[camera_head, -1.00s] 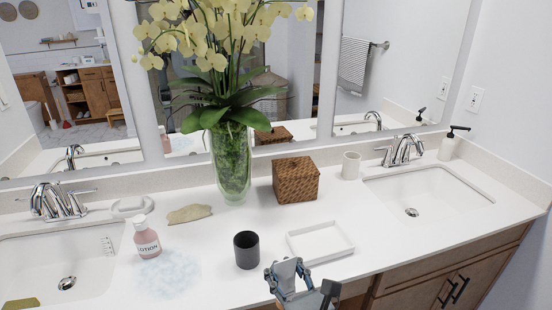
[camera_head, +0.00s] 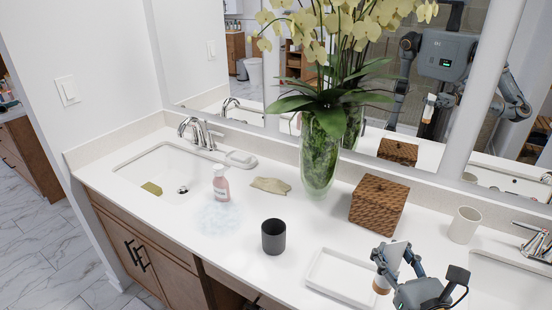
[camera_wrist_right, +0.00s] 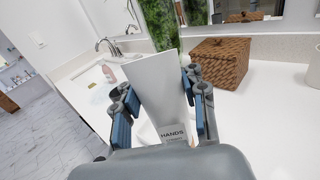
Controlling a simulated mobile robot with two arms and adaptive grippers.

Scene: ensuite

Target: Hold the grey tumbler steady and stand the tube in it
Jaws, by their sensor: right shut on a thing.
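The dark grey tumbler (camera_head: 273,237) stands upright on the white counter, left of the white tray in the head view. My right gripper (camera_head: 397,258) is shut on the white tube (camera_head: 391,262), above the counter at the tray's right end. The tube's tan cap (camera_head: 381,286) points down, and the tube tilts slightly. In the right wrist view the tube (camera_wrist_right: 157,82) sits between the blue-padded fingers (camera_wrist_right: 165,98), with a "HANDS" label near its lower end. The tube is apart from the tumbler. My left gripper is not in view.
The shallow white tray (camera_head: 330,289) looks empty. A woven box (camera_head: 379,204), a white cup (camera_head: 464,225) and a vase of orchids (camera_head: 319,160) stand behind. A pink lotion bottle (camera_head: 221,186) stands left, near a sink (camera_head: 160,172).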

